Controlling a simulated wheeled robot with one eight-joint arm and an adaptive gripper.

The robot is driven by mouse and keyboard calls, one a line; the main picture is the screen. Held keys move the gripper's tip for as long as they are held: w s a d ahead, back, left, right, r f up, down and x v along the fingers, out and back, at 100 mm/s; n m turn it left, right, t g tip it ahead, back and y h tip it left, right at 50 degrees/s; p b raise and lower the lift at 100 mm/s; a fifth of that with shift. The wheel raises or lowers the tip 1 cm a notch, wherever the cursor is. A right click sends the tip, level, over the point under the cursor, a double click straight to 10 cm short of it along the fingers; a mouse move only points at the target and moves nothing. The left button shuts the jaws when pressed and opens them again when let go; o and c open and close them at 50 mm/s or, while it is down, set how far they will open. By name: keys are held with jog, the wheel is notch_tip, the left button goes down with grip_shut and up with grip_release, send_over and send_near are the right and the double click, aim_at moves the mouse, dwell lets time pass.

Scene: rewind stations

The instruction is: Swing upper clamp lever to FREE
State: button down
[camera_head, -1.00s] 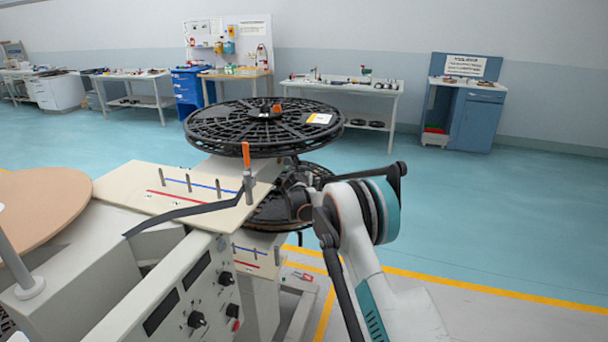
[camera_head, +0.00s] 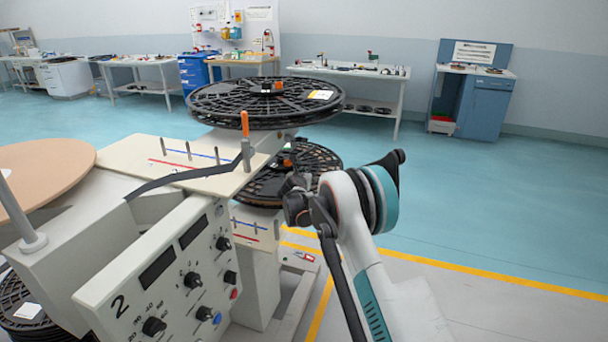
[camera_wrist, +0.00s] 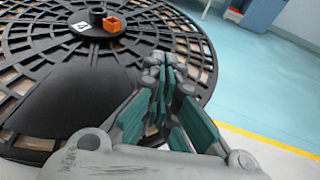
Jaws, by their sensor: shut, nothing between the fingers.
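The upper reel (camera_head: 210,103) is a black spoked disc with a small orange lever (camera_head: 278,86) on its dark hub, which I take as the upper clamp lever. Its FREE marking is too small to read. The lower reel (camera_head: 322,158) sits beneath it, partly hidden, with an orange piece (camera_head: 288,163) at its hub. My gripper (camera_head: 293,190) is beside the lower reel, below the upper one, its fingers hard to make out. In the wrist view my gripper (camera_wrist: 160,65) is shut and empty, over a reel's rim, apart from an orange hub piece (camera_wrist: 113,25). I cannot tell for certain which reel that is.
The control panel (camera_head: 185,285) with knobs fills the front left. A tan disc (camera_head: 40,165) lies at far left. Open blue floor (camera_head: 480,210) is on the right.

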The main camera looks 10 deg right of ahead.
jog(key=s+d+r+m+g+y, duration=0.1)
jog(key=s+d+r+m+g, duration=0.1)
jog(key=s+r+m, duration=0.85)
jog(key=s+d+r+m+g, duration=0.2)
jog(key=s+r+m, duration=0.4)
jog(key=s+r, duration=0.9)
jog(key=s+f+m+g+y, duration=0.2)
jog(key=s+m, duration=0.6)
jog(key=s, duration=1.5)
jog(key=s+a+f+m+y, duration=0.1)
jog(key=s+f+m, duration=0.3)
jog(key=s, duration=0.5)
jog(key=s+a+f+m, duration=0.2)
jog(key=s+f+m, duration=0.1)
jog(key=s, duration=0.6)
jog(key=shift+f+m+g+y, duration=0.35)
jog(key=shift+f+g+y, duration=0.05)
jog(key=shift+f, duration=0.45)
